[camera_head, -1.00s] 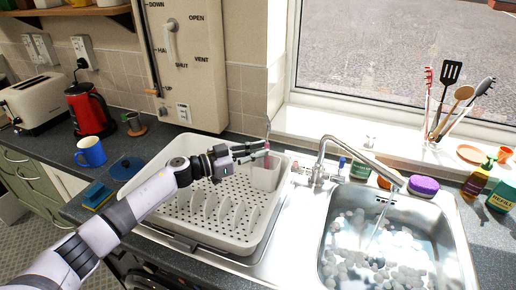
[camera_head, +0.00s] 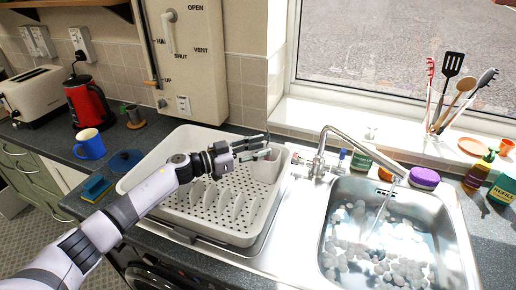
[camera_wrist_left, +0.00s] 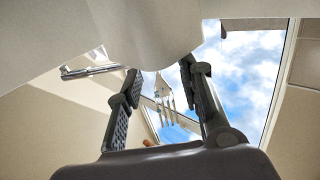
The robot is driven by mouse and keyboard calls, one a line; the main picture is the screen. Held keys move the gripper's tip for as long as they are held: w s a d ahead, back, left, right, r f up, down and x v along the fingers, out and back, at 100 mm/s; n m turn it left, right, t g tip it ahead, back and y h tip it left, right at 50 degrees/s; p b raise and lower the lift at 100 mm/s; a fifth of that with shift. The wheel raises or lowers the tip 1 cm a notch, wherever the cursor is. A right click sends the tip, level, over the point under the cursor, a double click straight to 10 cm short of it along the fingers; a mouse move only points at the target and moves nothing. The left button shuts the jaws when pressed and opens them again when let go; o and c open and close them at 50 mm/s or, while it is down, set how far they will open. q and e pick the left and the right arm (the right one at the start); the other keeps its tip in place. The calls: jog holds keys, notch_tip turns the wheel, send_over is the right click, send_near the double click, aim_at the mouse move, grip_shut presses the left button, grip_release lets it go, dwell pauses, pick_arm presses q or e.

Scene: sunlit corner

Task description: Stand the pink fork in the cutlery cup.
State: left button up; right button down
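The off-white cutlery cup (camera_head: 265,172) stands at the right back corner of the white dish rack. My left gripper (camera_head: 267,146) is at the cup's rim with its fingers apart. In the left wrist view the cup (camera_wrist_left: 165,25) fills the upper middle. The fork's metal tines (camera_wrist_left: 166,112) show between the spread fingers (camera_wrist_left: 161,74), with a gap on each side. The fork's neck runs behind the cup's rim, so it appears to stand in the cup, tines outward. Its pink handle is hidden. My right gripper is not in view.
The dish rack (camera_head: 215,237) sits left of the sink (camera_head: 375,240), whose tap (camera_head: 352,143) is running. A blue mug (camera_head: 89,144), sponges (camera_head: 97,187) and a red kettle (camera_head: 88,104) stand on the left. A utensil jar (camera_head: 438,120) is on the sill.

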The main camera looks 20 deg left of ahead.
pick_arm(q)
notch_tip(320, 180, up, 10)
dwell(0.7)
dwell(0.7)
